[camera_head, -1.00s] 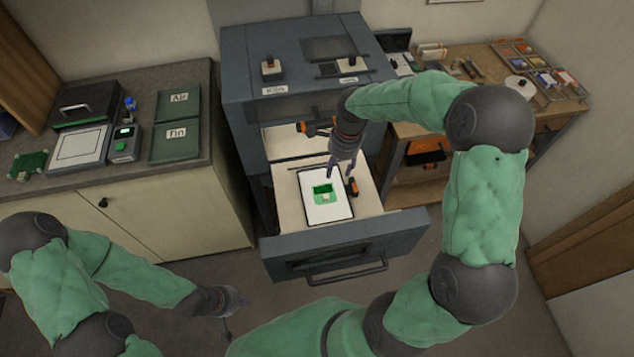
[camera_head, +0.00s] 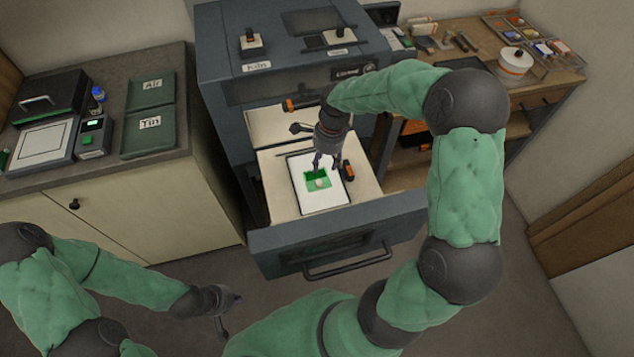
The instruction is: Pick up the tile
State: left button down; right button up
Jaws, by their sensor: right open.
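A green tile (camera_head: 318,181) with a pale patch lies on a white board (camera_head: 322,202) in the open kiln drawer. My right gripper (camera_head: 325,166) points down just above the far part of the tile. Its fingers are apart and nothing shows between them. Whether the fingertips touch the tile cannot be told. My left gripper (camera_head: 230,312) hangs low over the floor at the lower left, away from the drawer; its fingers are too small to read.
The drawer front with its handle (camera_head: 347,262) juts out toward me. A dark and orange item (camera_head: 347,171) lies right of the board. The left counter holds green Air (camera_head: 151,90) and Tin (camera_head: 148,130) plates and a screen device (camera_head: 42,145). The right bench (camera_head: 505,93) holds tools and trays.

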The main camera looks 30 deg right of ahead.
aim_at(319, 181)
jog(key=f, duration=0.6)
jog(key=a+f+b, duration=0.1)
jog(key=f, duration=0.2)
jog(key=shift+w+a+f, duration=0.1)
jog(key=shift+w+f, duration=0.15)
jog(key=shift+f, duration=0.05)
grip_shut()
